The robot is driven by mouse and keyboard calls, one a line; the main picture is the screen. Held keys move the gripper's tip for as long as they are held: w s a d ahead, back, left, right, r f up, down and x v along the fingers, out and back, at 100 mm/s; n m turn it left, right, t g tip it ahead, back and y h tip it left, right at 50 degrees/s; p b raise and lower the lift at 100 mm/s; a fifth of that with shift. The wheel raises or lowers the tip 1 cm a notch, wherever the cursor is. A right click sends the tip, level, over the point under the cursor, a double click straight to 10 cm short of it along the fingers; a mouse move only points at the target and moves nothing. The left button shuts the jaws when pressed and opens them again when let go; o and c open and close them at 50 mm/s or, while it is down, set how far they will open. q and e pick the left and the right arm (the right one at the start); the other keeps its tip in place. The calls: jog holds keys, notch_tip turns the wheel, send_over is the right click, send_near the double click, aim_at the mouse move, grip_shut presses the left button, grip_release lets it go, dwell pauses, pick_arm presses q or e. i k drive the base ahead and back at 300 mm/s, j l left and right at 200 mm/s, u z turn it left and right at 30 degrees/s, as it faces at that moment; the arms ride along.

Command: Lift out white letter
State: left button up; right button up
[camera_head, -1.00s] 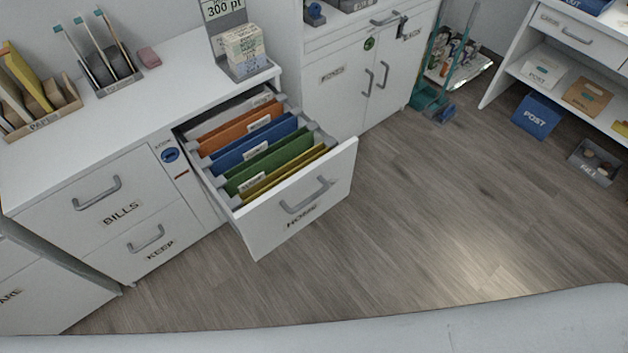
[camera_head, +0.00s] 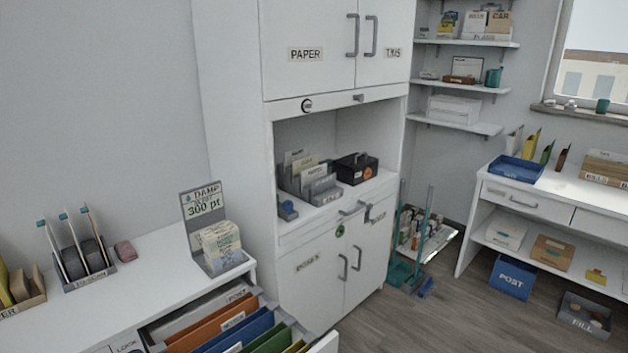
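No white letter can be singled out for certain. An open drawer (camera_head: 322,343) at the bottom holds upright hanging folders: a pale one at the back, then an orange folder (camera_head: 212,326), a blue folder (camera_head: 240,332) and a green folder (camera_head: 270,341). The frame's lower edge cuts the drawer off. A grey letter sorter (camera_head: 307,190) with upright pale and brown papers stands in the tall cabinet's open niche. Neither of my grippers is in view.
A tall white cabinet (camera_head: 232,130) stands mid-view, its doors shut. A box holder (camera_head: 222,262) stands on the left counter (camera_head: 135,295). A desk (camera_head: 540,195) with a blue tray (camera_head: 517,170) is at right.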

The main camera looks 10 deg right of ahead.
aim_at(313, 174)
jog(key=i+l+u, duration=0.15)
jog(key=u, duration=0.2)
jog(key=i+l+u, duration=0.1)
jog(key=u, duration=0.3)
jog(key=l+u, duration=0.35)
jog(key=i+j, duration=0.05)
